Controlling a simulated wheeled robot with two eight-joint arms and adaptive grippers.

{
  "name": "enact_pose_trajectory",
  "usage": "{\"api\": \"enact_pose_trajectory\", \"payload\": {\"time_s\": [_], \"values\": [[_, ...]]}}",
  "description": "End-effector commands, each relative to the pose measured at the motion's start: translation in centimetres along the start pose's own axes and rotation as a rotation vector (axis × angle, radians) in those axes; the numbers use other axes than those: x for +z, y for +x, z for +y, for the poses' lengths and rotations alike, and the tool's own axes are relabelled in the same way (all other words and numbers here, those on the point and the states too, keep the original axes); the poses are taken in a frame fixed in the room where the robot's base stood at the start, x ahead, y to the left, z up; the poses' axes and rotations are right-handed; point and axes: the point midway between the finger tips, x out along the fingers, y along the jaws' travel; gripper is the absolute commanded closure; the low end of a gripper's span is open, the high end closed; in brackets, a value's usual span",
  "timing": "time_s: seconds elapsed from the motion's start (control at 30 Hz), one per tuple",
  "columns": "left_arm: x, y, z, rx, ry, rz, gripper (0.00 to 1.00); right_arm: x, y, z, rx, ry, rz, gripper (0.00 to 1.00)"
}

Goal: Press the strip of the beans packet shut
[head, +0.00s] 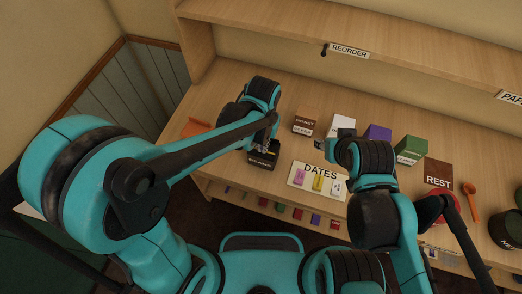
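The beans packet (263,159) is a dark, box-like packet with a pale BEANS label on its front. It stands on the wooden counter left of the DATES card. My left gripper (270,124) is at the top of the packet and covers part of it. The strip is hidden or too small to make out. I cannot tell whether the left fingers are apart, shut or touching the packet. My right arm reaches over the counter right of the DATES card. Its gripper (330,146) is small and partly hidden there, so its fingers are unclear.
The DATES card (317,180) lies near the front edge with small coloured pieces on it. Behind are a brown packet (305,122), a purple box (378,133) and a green box (410,150). An orange item (196,127) is at left.

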Motion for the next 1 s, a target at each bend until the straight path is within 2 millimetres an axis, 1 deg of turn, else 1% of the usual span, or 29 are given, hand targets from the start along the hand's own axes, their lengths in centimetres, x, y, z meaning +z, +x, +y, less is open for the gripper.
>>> {"api": "enact_pose_trajectory", "payload": {"time_s": [0.03, 0.2, 0.6, 1.0], "values": [[0.0, -0.7, 0.0, 0.0, 0.0, 0.0, 1.0, -0.3, -0.5, 0.0, 0.0, 0.0, 0.0, 0.6], [0.0, -2.5, 0.0, 0.0, 0.0, 0.0, 1.0, -1.2, -1.7, 0.0, 0.0, 0.0, 0.0, 0.6], [0.0, -6.6, 0.0, 0.0, 0.0, 0.0, 1.0, -3.0, -4.1, 0.0, 0.0, 0.0, 0.0, 0.6], [0.0, -6.9, 0.0, 0.0, 0.0, 0.0, 1.0, -2.9, -4.1, 0.0, 0.0, 0.0, 0.0, 0.6]]}}
